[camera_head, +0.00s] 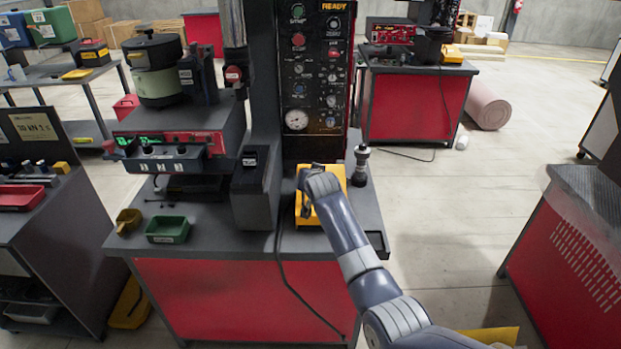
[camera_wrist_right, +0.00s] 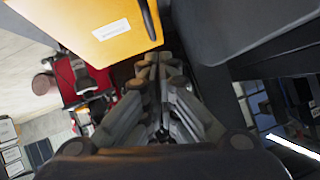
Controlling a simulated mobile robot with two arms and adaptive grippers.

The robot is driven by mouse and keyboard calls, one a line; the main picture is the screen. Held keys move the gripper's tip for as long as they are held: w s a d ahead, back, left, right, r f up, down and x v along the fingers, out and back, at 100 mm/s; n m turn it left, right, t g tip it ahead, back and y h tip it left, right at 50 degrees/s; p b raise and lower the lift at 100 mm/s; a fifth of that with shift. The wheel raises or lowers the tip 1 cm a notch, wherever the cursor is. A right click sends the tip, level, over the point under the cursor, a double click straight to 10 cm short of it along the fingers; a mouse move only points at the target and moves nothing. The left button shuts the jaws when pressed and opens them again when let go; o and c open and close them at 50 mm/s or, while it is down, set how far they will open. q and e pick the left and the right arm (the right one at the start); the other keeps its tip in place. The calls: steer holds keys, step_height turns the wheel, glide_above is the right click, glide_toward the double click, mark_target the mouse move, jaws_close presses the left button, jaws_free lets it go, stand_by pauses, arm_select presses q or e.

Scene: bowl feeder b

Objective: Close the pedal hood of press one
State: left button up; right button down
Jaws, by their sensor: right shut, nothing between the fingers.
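The yellow pedal hood (camera_head: 337,188) of the press stands on the dark bench top, in front of the tall black control panel. My right arm comes in from the lower right and its end covers much of the hood, so I cannot tell the hood's angle in the head view. In the right wrist view a yellow panel (camera_wrist_right: 105,22) with a white label and a dark strip fills the top. My right gripper (camera_wrist_right: 158,62) is shut and empty, its tips just below that panel's lower edge; contact is unclear. My left gripper is not in view.
The control panel (camera_head: 315,80) with a gauge and buttons rises behind the hood. A dark block (camera_head: 257,190) stands just left, and a black knobbed post (camera_head: 361,165) just right.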

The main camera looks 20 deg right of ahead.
steer(key=d+v, duration=0.1)
steer(key=v, duration=0.6)
steer(key=s+a+f+n+g+b, duration=0.15)
steer(key=s+f, duration=0.25)
steer(key=f, duration=0.8)
steer(key=s+f+n+g, duration=0.15)
steer(key=s+f, duration=0.25)
steer(key=f, duration=0.8)
steer(key=s+f+n+g+y, duration=0.1)
steer(key=s+f+n+g, duration=0.25)
steer(key=s+f, duration=2.35)
steer(key=s+d+f+g, duration=0.1)
steer(key=s+f, duration=0.2)
steer(key=s, duration=0.7)
steer(key=s+d+f+g, duration=0.1)
steer(key=s+f+g, duration=0.1)
steer(key=s, duration=0.8)
steer(key=s+d+f+n+g+b, duration=0.1)
steer(key=s+f, duration=0.4)
steer(key=s, duration=0.6)
steer(key=shift+d, duration=0.45)
steer(key=shift+s+f+g, duration=0.1)
steer(key=shift+g, duration=0.15)
